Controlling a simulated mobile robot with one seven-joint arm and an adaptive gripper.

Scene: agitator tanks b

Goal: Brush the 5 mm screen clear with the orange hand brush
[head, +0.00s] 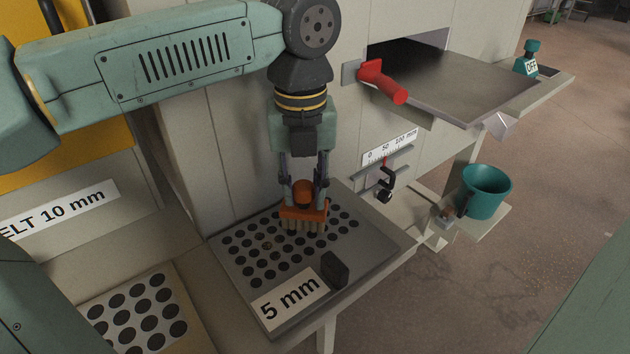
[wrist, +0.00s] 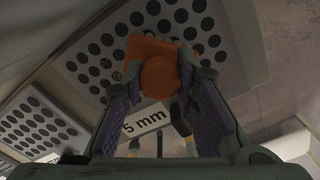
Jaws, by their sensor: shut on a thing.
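The 5 mm screen (head: 355,262) is a grey tray-like plate with rows of round holes and a white "5 mm" label. It also shows in the wrist view (wrist: 222,22). My gripper (head: 304,196) points down over its back part, shut on the knob-like grip of the orange hand brush (head: 304,213). The brush's pale bristles hang down at the holes; I cannot tell whether they touch the plate. In the wrist view the brush's orange knob (wrist: 159,77) sits between the fingers. A few holes look duller, but I cannot tell whether they are clogged. The brush hides some holes.
A dark block (head: 335,268) stands on the screen near the label. Another perforated plate (head: 140,318) lies at front left. A teal cup (head: 484,192) stands on a small shelf at right. A red handle (head: 383,82) and a scale with a clamp (head: 386,183) are on the wall behind.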

